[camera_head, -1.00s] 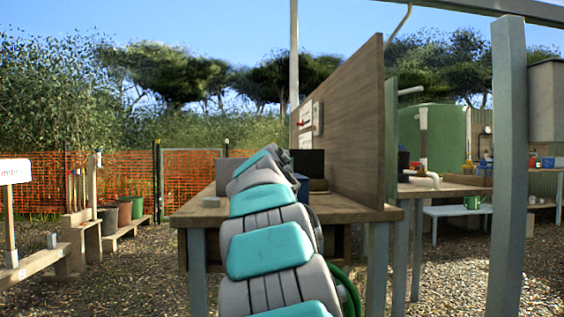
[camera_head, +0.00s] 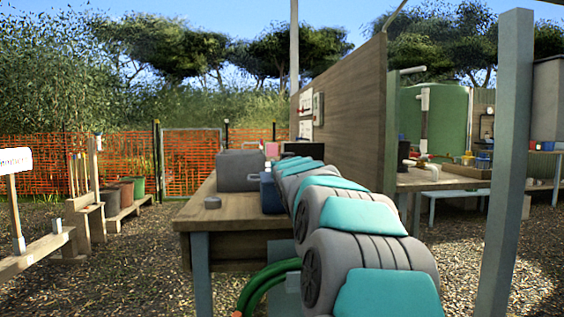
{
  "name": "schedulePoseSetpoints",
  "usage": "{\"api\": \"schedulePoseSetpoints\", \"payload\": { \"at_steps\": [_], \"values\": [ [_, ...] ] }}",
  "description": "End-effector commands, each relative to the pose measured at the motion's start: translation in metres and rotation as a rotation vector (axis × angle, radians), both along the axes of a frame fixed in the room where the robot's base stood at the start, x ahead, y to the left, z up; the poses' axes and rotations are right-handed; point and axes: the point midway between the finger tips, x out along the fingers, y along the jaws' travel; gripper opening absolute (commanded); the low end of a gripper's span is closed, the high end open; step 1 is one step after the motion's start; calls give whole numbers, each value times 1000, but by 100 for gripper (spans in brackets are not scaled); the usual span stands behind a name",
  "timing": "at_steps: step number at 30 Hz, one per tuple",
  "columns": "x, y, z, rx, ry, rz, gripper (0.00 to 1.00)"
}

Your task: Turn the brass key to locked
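I cannot make out the brass key or its lock in this view. My grey and teal arm reaches from the lower right over the wooden workbench (camera_head: 228,226), toward the upright wooden board (camera_head: 345,110). My gripper does not show; the far end of the arm is hidden behind its own links. Small white panels (camera_head: 306,118) with a red part hang on the board's left face, seen at a steep angle and too small to read.
A grey box (camera_head: 240,170), a blue container (camera_head: 270,192) and a small grey round item (camera_head: 212,202) stand on the bench. A green hose (camera_head: 262,285) hangs below its front. A grey post (camera_head: 507,160) stands at right. Gravel (camera_head: 110,270) at left is open.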

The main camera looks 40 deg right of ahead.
Motion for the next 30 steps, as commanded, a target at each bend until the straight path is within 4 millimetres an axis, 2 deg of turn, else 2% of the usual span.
{"api": "schedulePoseSetpoints", "payload": {
  "at_steps": [10,11,18,30],
  "values": [
    [0,0,1,-2,-2,1,0],
    [0,0,1,-2,-2,1,10],
    [0,0,1,-2,-1,1,37],
    [-3,2,1,-2,-1,1,38]
  ]
}}
